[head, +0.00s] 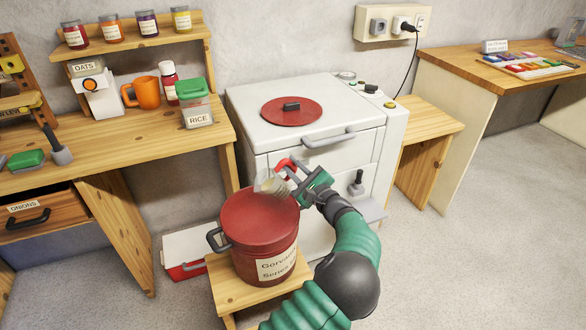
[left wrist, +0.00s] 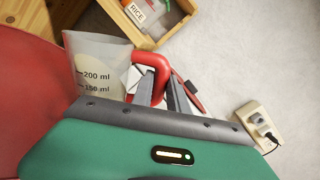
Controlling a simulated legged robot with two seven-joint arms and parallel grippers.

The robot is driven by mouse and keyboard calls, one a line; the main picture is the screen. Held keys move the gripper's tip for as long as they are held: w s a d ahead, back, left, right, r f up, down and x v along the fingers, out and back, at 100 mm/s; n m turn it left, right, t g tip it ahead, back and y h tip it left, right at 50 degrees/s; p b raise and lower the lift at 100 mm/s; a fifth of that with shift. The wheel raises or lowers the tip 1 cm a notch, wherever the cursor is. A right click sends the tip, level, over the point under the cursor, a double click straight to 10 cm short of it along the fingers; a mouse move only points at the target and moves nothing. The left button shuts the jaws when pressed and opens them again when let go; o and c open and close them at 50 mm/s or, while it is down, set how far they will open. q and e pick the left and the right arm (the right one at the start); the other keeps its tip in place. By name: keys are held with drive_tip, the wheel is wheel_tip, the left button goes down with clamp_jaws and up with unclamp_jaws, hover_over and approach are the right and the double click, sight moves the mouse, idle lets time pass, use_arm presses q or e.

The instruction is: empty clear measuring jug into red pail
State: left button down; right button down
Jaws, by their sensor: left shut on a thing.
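The red pail (head: 262,240) stands upright on a small wooden stool, with a dark handle on its left side and a paper label on its front. The clear measuring jug (head: 268,182) is above the pail's far right rim. My left gripper (head: 293,172) is shut on the jug's red handle. The red handle (left wrist: 150,62) lies between my finger tips (left wrist: 162,90). My right gripper is not in view.
A white cabinet (head: 310,130) with a red disc on top stands behind the pail. A wooden bench (head: 100,150) on the left holds a rice container (head: 195,105) and an orange mug (head: 143,92). A low red and white box (head: 185,255) sits left of the stool (head: 232,290). Floor at right is clear.

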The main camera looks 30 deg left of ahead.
use_arm(q)
drive_tip(key=shift+s+a+r+n+b, duration=0.15)
drive_tip(key=shift+s+r+n+b, duration=0.15)
drive_tip(key=shift+n+b, duration=0.4)
drive_tip(key=shift+r+n, duration=0.2)
drive_tip(key=shift+n, duration=0.1)
drive_tip(key=shift+s+a+n+g+y+b, duration=0.2)
drive_tip(key=shift+a+n+g+y+b, duration=0.15)
drive_tip(key=shift+n+g+b, duration=0.55)
drive_tip(key=shift+s+a+r+n, duration=0.15)
drive_tip(key=shift+a+n, duration=0.1)
drive_tip(key=shift+n, duration=0.55)
drive_tip(key=shift+r, duration=0.1)
